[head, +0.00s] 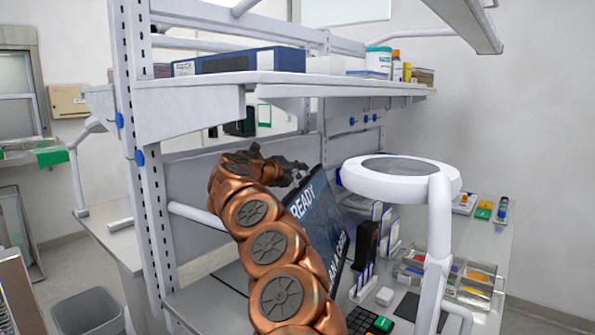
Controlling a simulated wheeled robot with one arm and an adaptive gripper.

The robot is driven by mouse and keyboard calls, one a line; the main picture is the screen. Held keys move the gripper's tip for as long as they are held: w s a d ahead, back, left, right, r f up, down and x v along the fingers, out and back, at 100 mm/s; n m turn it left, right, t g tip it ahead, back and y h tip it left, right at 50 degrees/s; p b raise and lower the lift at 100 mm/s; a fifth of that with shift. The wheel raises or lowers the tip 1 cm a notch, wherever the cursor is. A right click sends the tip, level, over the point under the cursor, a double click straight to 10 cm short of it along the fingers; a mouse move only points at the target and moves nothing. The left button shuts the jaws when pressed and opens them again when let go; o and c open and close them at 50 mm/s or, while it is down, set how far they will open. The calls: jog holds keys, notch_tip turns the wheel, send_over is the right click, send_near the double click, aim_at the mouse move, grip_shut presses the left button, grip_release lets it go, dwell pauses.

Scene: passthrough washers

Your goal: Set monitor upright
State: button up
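The monitor (318,222) stands on the bench behind my arm, a dark screen with white lettering that includes "READY". It looks tilted in the picture, and my copper arm hides its left and lower parts. My gripper (291,172) is at the monitor's upper left corner, close to its top edge. I cannot tell if it touches the monitor. The fingers are small and dark here, and whether they are open or shut does not show.
A white ring magnifier lamp (437,215) stands right of the monitor. A shelf (290,80) with a blue box (240,61) and bottles hangs above. A black holder (365,245), clear bins (478,275) and a green-keyed device (381,325) crowd the bench at right.

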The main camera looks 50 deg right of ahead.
jog(key=shift+c, duration=0.2)
grip_shut()
dwell(0.3)
